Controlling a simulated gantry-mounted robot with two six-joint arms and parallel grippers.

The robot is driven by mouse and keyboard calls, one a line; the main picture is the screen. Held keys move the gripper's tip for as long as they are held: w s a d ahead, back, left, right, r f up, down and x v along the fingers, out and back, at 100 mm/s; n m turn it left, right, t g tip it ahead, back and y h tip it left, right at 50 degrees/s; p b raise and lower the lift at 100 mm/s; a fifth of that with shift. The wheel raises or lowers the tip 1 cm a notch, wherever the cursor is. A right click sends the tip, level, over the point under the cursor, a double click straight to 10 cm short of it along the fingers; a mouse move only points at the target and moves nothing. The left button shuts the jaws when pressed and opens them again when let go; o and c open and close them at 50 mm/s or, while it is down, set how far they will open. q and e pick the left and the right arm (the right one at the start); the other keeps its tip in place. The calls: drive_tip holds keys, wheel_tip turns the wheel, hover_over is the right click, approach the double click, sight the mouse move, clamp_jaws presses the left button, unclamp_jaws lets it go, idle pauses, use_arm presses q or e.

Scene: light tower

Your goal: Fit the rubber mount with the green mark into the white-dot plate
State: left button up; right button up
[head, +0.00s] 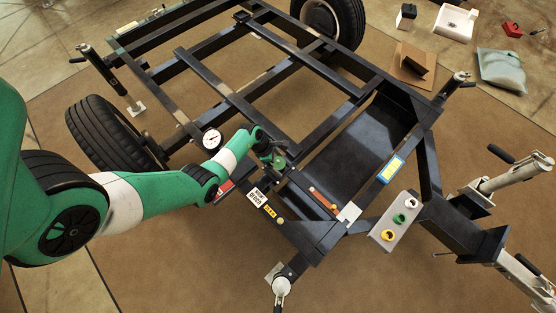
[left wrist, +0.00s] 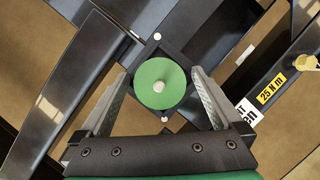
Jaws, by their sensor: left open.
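In the left wrist view a round mount with a green top (left wrist: 150,96) and a pale central stud sits at a dark square plate (left wrist: 178,45). White dots show at the plate's far and near corners. Whether the mount is fully seated cannot be told. My left gripper (left wrist: 158,74) is open, with one finger on each side of the green disc and visible gaps. In the head view the left gripper (head: 270,155) is low over the black frame, beside the green disc (head: 279,162). My right gripper is not in view.
A light-grey board (head: 388,236) with white, green and yellow round pieces lies to the right. The black trailer frame (head: 225,105) has open gaps between its beams. A dial gauge (head: 212,139) is close to my left forearm. A yellow-and-blue label (head: 391,169) is on the frame.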

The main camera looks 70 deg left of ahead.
use_arm(q)
drive_tip(key=p+v, duration=0.9)
drive_tip(key=v, duration=0.3)
drive_tip(key=shift+r, duration=0.15)
